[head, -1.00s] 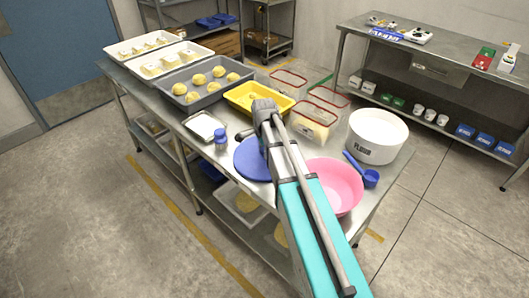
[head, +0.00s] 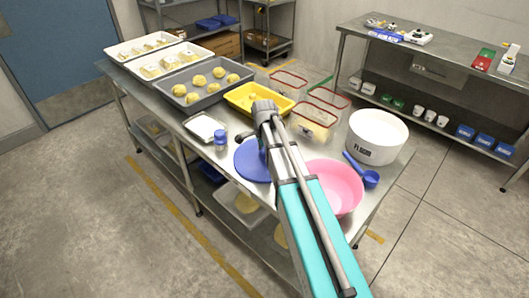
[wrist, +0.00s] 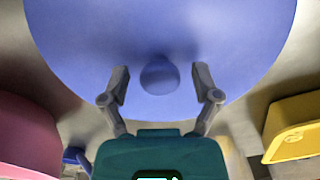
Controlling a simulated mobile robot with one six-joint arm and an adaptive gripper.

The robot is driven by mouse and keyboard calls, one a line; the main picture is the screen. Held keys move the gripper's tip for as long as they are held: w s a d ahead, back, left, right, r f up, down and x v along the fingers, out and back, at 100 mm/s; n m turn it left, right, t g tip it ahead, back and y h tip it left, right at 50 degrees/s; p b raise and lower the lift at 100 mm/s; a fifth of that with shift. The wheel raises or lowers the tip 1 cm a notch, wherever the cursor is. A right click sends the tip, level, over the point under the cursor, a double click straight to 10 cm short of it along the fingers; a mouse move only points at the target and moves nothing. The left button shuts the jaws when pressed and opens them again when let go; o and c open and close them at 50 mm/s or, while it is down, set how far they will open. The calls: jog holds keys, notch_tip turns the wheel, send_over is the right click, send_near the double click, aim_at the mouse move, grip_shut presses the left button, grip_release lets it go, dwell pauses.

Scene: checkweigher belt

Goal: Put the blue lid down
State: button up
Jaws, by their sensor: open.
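The blue lid (head: 249,162) is a round disc lying flat on the metal table, partly hidden behind my arm in the head view. In the wrist view the lid (wrist: 160,35) fills the upper middle, and its round knob (wrist: 159,75) sits between my fingertips. My gripper (wrist: 160,83) is open, with a finger on each side of the knob and a visible gap on both sides. In the head view my arm covers the fingers.
A pink bowl (head: 333,190) stands right of the lid, with a blue scoop (head: 370,178) and a white tub (head: 376,137) beyond.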

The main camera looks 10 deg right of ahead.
aim_at(264, 151)
notch_tip(264, 151, up, 12)
jog(key=p, duration=1.2)
jog(key=shift+r, duration=0.1)
dwell(0.7)
jog(key=s+n, duration=1.5)
jog(key=s, duration=0.3)
jog(key=shift+s+d+n, duration=0.15)
jog(key=shift+n, duration=0.25)
